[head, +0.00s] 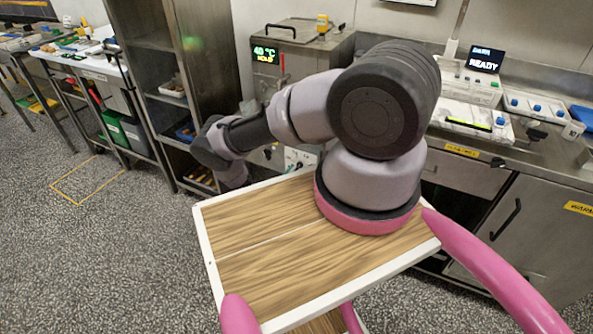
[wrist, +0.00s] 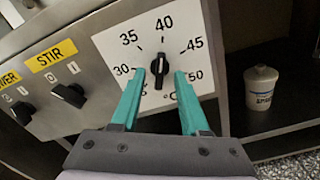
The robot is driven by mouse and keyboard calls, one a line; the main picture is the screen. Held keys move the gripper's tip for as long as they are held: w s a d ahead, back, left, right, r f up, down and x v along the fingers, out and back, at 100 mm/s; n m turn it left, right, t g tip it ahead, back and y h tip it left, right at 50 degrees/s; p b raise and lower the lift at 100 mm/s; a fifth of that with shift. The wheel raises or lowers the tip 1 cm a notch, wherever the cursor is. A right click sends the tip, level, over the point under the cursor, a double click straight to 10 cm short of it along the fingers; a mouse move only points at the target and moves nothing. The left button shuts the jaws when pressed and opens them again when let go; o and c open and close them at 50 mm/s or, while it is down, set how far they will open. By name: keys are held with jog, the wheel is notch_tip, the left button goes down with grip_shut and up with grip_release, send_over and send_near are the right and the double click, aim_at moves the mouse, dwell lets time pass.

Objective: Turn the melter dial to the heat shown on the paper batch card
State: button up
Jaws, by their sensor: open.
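The melter dial (wrist: 157,68) is a black knob on a white plate (wrist: 115,45) marked from 30 to 50 °C. It shows in the wrist view, just above the middle. My gripper (wrist: 159,75) is open, with one teal finger to each side of the knob and a gap on both sides. The knob's pale mark is small; it seems to point up towards 40, but I cannot read it exactly. In the head view the melter (head: 300,55) has a green display (head: 265,54) reading 40 °C HOLD. I cannot make out the paper batch card in either view.
A STIR switch (wrist: 69,95) and another switch (wrist: 23,112) sit left of the dial. A white tub (wrist: 261,88) stands on a shelf to the right. A steel rack (head: 150,60) stands left of the melter. A screen (head: 486,60) reads READY.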

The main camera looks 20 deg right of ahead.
jog(key=shift+x, duration=1.1)
grip_shut()
